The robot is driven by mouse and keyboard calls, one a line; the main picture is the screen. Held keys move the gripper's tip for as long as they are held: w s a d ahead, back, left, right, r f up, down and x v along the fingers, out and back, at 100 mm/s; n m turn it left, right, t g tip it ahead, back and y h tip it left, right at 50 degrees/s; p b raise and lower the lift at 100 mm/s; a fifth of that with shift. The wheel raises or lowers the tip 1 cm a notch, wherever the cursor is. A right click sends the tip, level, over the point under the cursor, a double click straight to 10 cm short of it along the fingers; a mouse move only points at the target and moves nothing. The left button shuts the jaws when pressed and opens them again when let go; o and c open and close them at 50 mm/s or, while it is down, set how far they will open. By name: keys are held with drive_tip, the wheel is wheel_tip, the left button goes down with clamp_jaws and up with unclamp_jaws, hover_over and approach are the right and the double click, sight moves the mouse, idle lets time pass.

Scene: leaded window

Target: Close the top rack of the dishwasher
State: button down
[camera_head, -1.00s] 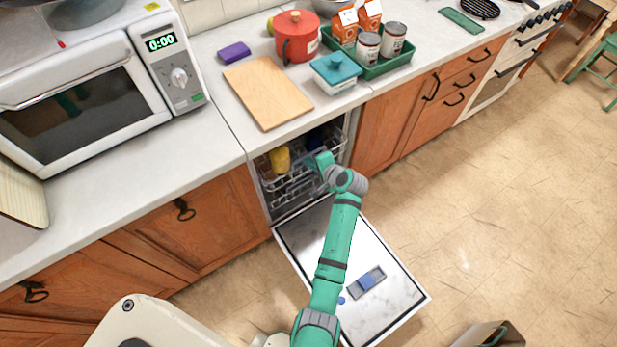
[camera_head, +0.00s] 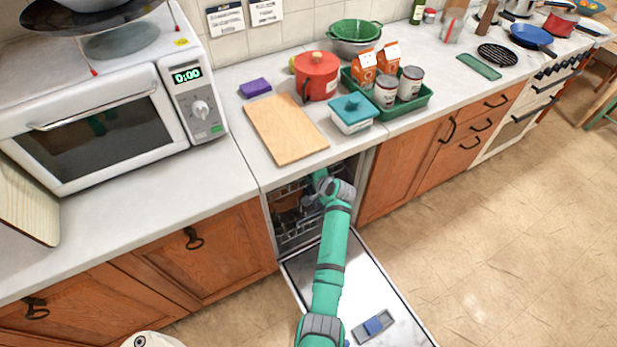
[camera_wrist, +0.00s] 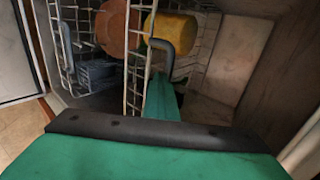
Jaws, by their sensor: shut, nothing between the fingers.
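The dishwasher stands open under the counter with its door (camera_head: 378,288) folded down. The top rack (camera_wrist: 130,70) shows as white wires in the wrist view, with a yellow cup (camera_wrist: 170,32) and a brown-orange dish (camera_wrist: 118,25) in or behind it. In the head view the rack sits dark inside the cavity, partly hidden by my arm and the counter. My gripper (camera_wrist: 164,60) is shut and empty, reaching into the cavity beside the rack's wires. Whether it touches them I cannot tell. In the head view its tip (camera_head: 320,178) is under the counter edge.
The counter above carries a cutting board (camera_head: 285,130), a red pot (camera_head: 317,75), a teal-lidded container (camera_head: 352,112) and a green tray (camera_head: 415,105). A microwave (camera_head: 95,130) stands at left. Wooden cabinets (camera_head: 200,250) flank the opening. The floor (camera_head: 510,240) at right is clear.

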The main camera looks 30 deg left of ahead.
drive_tip(key=shift+a+r, duration=0.1)
drive_tip(key=shift+a, duration=0.25)
drive_tip(key=s+d+r, duration=0.5)
drive_tip(key=s+d, duration=0.1)
drive_tip(key=d, duration=0.5)
drive_tip(key=shift+s, duration=0.1)
